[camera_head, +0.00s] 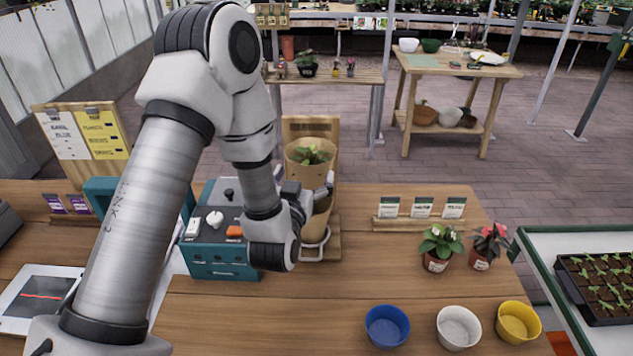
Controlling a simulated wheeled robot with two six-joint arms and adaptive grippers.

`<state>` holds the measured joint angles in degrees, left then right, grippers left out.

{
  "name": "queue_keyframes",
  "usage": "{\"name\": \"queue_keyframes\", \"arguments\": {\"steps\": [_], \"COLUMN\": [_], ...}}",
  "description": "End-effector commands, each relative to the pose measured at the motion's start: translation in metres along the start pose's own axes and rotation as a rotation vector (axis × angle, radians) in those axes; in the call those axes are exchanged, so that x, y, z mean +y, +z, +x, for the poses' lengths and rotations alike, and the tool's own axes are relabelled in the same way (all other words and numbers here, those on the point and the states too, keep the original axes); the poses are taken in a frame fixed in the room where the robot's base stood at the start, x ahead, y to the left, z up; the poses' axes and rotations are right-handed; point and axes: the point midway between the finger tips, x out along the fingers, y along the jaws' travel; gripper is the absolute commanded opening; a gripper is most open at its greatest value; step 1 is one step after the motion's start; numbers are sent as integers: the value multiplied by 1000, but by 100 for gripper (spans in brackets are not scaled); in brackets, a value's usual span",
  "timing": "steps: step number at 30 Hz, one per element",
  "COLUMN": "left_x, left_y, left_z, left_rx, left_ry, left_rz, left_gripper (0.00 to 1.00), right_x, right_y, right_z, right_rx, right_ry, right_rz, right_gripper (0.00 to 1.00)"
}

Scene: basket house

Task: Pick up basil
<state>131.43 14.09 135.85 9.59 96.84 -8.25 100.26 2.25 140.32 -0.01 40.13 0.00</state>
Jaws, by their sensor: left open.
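I cannot tell for sure which plant is the basil. A leafy green plant with a pale flower (440,242) stands upright in a brown pot at the right of the wooden bench, beside a red-leaved potted plant (488,243). More green leaves (311,155) show in the top of a brown paper bag (307,150) on a wooden stand. My left gripper (318,193) is open in front of the bag's right lower part and partly hides it. It is well to the left of the two potted plants. My right gripper is out of view.
Blue (387,326), white (458,327) and yellow (518,322) pots stand at the front right. A teal box (222,268) is beneath my left arm. A card holder (420,222) stands behind the potted plants. A seedling tray (600,285) is at far right. The bench's middle is clear.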

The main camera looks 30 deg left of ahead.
Motion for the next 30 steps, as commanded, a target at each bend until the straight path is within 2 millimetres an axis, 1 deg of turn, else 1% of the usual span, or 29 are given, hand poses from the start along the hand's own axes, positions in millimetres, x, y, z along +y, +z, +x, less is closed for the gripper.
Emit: {"name": "queue_keyframes", "arguments": {"steps": [1, 3, 6, 9, 11, 13, 19, 23, 24, 27, 30], "left_x": [0, 0, 0, 0, 0, 0, -1, -3, -2, -2, -2], "left_y": [19, 32, 47, 56, 56, 53, 49, 47, 49, 52, 54], "left_z": [0, 0, 0, 0, 2, 8, 36, 60, 67, 77, 78], "left_rx": [0, 0, -1, -1, 0, 0, 0, -1, 0, -1, -2], "left_ry": [1, 1, 1, 1, 1, 0, 0, -1, -1, 0, 1], "left_rz": [0, 0, 0, 0, 0, -1, 1, 1, 1, 1, 0], "left_gripper": [100, 100, 100, 100, 100, 100, 100, 100, 100, 100, 100], "right_x": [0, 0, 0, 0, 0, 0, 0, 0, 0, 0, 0], "right_y": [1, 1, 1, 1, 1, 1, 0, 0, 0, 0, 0], "right_z": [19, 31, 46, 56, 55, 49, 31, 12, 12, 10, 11], "right_rx": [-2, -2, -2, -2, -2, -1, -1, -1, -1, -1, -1], "right_ry": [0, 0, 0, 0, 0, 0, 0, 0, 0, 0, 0], "right_rz": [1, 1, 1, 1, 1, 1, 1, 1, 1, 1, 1], "right_gripper": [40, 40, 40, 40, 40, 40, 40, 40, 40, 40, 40]}}
